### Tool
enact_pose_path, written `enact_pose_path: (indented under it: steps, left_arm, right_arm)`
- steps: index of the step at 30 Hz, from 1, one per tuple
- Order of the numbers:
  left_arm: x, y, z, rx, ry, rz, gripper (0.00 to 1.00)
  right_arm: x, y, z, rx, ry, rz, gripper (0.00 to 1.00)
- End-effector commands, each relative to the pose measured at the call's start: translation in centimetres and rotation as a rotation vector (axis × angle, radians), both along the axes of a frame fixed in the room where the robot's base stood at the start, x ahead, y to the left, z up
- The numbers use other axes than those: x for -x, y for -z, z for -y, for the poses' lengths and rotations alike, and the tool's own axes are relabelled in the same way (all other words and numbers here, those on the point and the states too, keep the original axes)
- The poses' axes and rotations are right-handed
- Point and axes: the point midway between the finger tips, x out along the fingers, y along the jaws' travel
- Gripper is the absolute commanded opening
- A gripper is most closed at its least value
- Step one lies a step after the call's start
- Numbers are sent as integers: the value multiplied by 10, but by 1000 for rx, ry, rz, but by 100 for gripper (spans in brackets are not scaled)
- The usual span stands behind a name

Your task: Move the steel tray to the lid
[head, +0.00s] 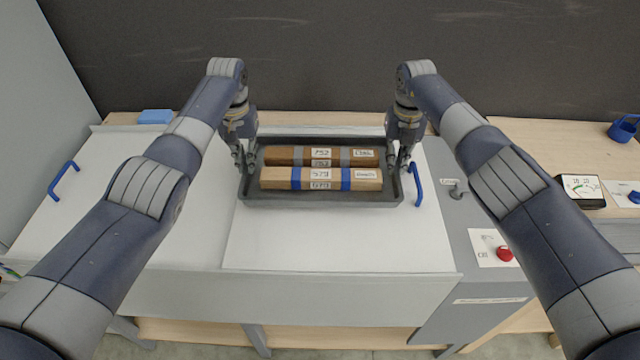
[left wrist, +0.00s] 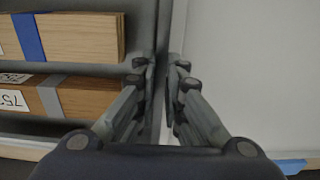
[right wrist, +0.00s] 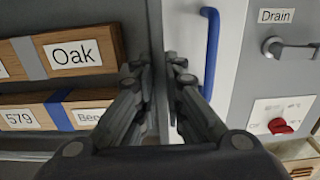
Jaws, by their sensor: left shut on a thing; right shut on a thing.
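The dark grey steel tray (head: 320,201) is on or just above the white lid (head: 330,240), toward its back; I cannot tell if it touches. It carries two wooden blocks: a darker one with grey bands (head: 285,155) behind and a lighter one with blue bands (head: 275,180) in front. My left gripper (head: 246,165) is shut on the tray's left wall, which shows in the left wrist view (left wrist: 162,60). My right gripper (head: 400,165) is shut on the tray's right wall, which shows in the right wrist view (right wrist: 156,40).
A blue handle (head: 417,185) stands just right of the tray. Another white lid with a blue handle (head: 63,180) lies to the left. A grey panel with a drain lever (head: 457,190) and red knob (head: 504,254) is at the right. The lid's front is clear.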

Motion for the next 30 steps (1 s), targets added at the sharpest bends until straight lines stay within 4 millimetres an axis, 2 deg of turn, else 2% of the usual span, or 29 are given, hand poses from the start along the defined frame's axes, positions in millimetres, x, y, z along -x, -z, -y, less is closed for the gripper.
enact_pose_path:
  steps: [14,30]
  left_arm:
    - [-1,3,-1,-3,-1,2,0]
    - [-1,28,-1,-3,-1,2,0]
  right_arm:
    - [0,3,1,3,1,1,0]
    - [0,28,1,3,1,1,0]
